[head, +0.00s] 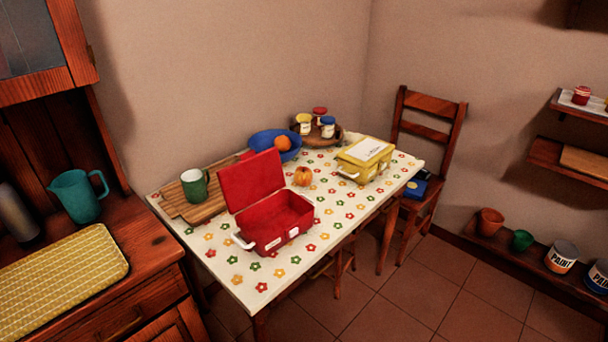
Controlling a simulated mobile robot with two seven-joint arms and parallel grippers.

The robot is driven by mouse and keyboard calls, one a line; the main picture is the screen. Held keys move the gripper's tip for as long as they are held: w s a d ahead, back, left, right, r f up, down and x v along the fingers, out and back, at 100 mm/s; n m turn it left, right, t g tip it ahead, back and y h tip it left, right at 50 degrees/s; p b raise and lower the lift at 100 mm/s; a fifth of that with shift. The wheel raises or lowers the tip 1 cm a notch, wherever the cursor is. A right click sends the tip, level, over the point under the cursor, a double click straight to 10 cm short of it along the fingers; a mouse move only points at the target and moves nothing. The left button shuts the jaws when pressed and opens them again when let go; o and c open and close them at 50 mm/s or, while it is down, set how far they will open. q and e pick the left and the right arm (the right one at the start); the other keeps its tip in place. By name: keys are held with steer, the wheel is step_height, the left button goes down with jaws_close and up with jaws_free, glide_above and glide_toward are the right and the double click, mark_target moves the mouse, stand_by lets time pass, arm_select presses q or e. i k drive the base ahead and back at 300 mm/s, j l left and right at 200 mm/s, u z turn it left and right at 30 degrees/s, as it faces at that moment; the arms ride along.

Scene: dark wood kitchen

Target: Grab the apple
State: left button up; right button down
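A yellow and red apple (302,177) sits on the flowered white table (235,287), just right of the open red lunchbox (272,222) and left of the closed yellow box (365,160). It looks clear of both boxes. An orange fruit (283,143) lies in the blue bowl (265,139) behind it. A small red patch (247,155) shows at the bowl's left side above the raised red lid; I cannot tell what it is. Neither of my grippers is in view.
A green mug (194,187) stands on a wooden board (181,209) at the table's left. Several jars (328,127) stand at the back. A chair (428,130) is beyond the right end. A counter with a teal pitcher (78,198) is at left. Floor (410,290) in front is clear.

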mark_target(303, 176)
steer(key=i+l+u, duration=0.1)
steer(key=l, duration=0.25)
steer(key=i+l+u, duration=0.1)
steer(key=l, duration=0.25)
steer(key=i+l+u, duration=0.1)
steer(key=i+l, duration=0.25)
steer(key=l, duration=0.35)
steer(key=i+l+u, duration=0.15)
steer(key=l, duration=0.2)
